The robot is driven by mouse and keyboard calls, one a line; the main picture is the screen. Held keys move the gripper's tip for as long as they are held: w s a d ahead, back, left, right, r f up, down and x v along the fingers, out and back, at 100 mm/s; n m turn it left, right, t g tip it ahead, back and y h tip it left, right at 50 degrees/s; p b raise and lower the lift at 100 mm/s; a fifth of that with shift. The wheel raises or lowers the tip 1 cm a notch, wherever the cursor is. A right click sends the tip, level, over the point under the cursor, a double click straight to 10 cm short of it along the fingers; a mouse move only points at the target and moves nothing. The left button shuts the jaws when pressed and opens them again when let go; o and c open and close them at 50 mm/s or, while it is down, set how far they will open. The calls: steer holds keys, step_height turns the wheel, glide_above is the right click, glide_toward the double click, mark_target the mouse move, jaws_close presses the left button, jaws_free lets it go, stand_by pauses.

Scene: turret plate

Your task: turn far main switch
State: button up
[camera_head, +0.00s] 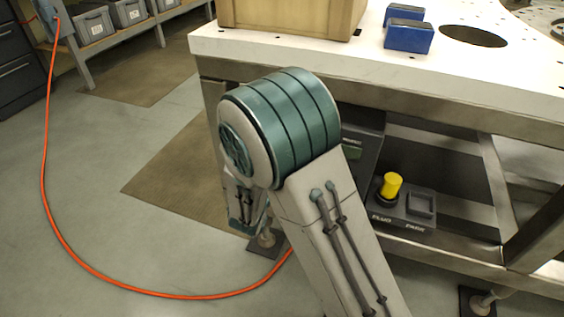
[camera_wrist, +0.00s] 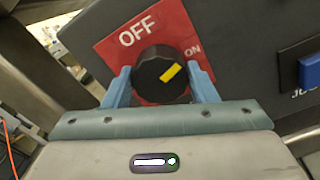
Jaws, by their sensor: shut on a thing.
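The main switch is a round black knob (camera_wrist: 152,82) with a yellow mark, on a red plate (camera_wrist: 112,50) lettered OFF and ON in the wrist view. The yellow mark slants up and right, towards the ON lettering. My gripper (camera_wrist: 159,72) has its two blue fingers on the left and right sides of the knob and is shut on it. In the head view my arm hides the gripper and the switch.
A blue button (camera_wrist: 312,72) sits right of the switch on the dark panel (camera_wrist: 245,55). In the head view, a yellow plug (camera_head: 391,185) stands on a plug park block (camera_head: 402,221) under the table (camera_head: 300,52). Blue blocks (camera_head: 408,38) lie on top. An orange hose (camera_head: 48,200) crosses the floor.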

steer(key=shift+f+m+b, duration=0.15)
steer(key=shift+m+b, duration=1.75)
steer(key=shift+b, duration=0.15)
steer(key=o, duration=1)
steer(key=p+v, duration=0.2)
steer(key=v, duration=1.2)
steer(key=shift+r, duration=0.2)
steer(key=shift+w, duration=0.1)
